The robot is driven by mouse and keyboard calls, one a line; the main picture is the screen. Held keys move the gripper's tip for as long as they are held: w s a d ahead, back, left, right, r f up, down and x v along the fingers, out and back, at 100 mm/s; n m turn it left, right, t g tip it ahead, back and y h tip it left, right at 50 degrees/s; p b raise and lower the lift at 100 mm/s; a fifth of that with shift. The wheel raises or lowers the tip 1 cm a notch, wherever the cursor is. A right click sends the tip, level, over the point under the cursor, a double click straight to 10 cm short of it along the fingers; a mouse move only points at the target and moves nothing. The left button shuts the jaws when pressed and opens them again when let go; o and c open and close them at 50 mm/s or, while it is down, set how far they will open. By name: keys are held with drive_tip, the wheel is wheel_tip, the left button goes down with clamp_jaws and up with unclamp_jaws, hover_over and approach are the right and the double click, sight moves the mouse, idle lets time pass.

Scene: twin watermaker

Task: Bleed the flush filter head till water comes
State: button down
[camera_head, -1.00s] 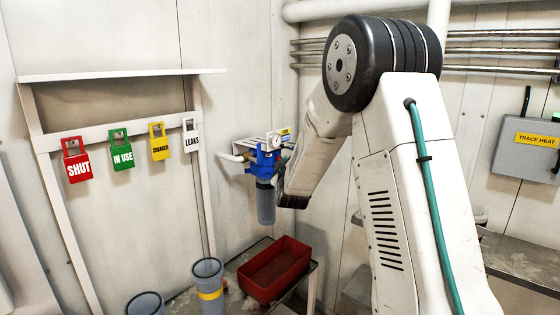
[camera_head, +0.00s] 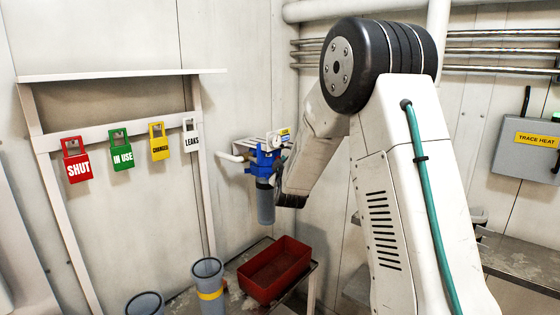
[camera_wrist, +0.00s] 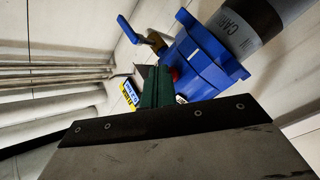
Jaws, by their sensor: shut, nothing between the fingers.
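The blue flush filter head (camera_head: 264,164) is on the back wall with its grey bowl (camera_head: 266,205) hanging below it. In the wrist view the blue head (camera_wrist: 203,60) and the lettered bowl (camera_wrist: 258,24) appear tilted. A small red part (camera_wrist: 174,75) shows on the head's side. My gripper (camera_wrist: 158,88) is shut and empty, its green fingertips right beside the red part; I cannot tell whether they touch. In the head view my wrist is just right of the filter and hides the fingertips. No water is visible.
A blue-handled valve (camera_wrist: 128,30) and a yellow label (camera_wrist: 130,92) are near the head. A red tray (camera_head: 274,268) stands below the filter, beside a grey canister with a yellow band (camera_head: 209,279). Coloured tags, including a red SHUT tag (camera_head: 76,160), hang on the left rack.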

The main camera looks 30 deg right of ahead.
drive_tip(key=shift+s, duration=0.1)
idle(0.7)
drive_tip(key=shift+s+d, duration=0.3)
drive_tip(key=shift+s, duration=0.4)
drive_tip(key=shift+s, duration=0.1)
drive_tip(key=shift+s+d, duration=0.3)
drive_tip(key=shift+s, duration=0.45)
drive_tip(key=shift+s+d, duration=0.25)
drive_tip(key=shift+s, duration=0.55)
drive_tip(key=shift+s+d, duration=0.3)
drive_tip(key=shift+s, duration=0.45)
